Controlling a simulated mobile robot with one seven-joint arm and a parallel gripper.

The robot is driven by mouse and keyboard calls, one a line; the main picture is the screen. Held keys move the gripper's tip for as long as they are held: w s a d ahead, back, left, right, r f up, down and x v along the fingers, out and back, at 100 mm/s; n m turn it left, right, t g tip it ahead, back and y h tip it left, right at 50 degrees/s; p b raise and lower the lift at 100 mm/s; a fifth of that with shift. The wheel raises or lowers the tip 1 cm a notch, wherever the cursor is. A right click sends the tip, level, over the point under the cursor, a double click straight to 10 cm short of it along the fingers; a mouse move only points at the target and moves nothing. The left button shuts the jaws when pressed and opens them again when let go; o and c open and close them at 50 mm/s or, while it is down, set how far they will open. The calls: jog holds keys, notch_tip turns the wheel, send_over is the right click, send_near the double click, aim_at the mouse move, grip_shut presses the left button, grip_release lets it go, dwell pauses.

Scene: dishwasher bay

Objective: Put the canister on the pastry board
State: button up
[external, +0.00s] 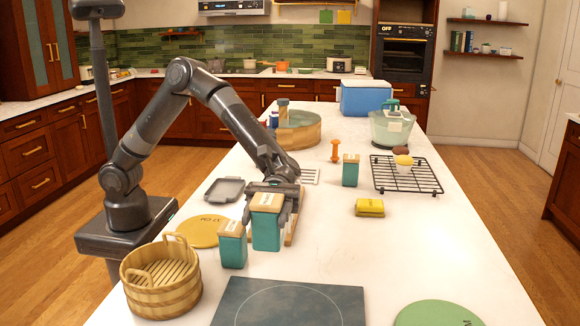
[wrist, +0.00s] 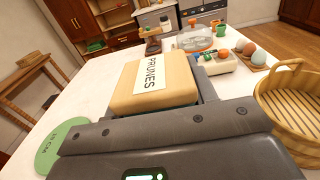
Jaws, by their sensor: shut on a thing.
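The canister (external: 267,230) is teal with a pale wooden lid. In the wrist view its lid (wrist: 130,88) fills the middle and bears a PRUNES label. My gripper (external: 270,197) is shut on the canister, which is upright; I cannot tell whether its base touches the counter. A flat dark slate board with a thin circle drawn on it (external: 290,303), probably the pastry board, lies in front of the canister. The board's top is bare in the external view.
A smaller teal canister (external: 232,248) stands just left of the held one, near a wooden basket (external: 163,295) and a yellow round mat (external: 198,232). A green round mat (external: 437,314) lies at front right. A yellow sponge (external: 369,208) lies farther back.

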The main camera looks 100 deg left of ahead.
jog(key=s+d, duration=0.8)
jog(key=d, duration=0.5)
send_over(272, 326)
notch_tip(272, 326, down, 7)
jog(key=shift+f, duration=1.95)
jog(key=shift+f, duration=0.1)
jog(key=o, duration=1.1)
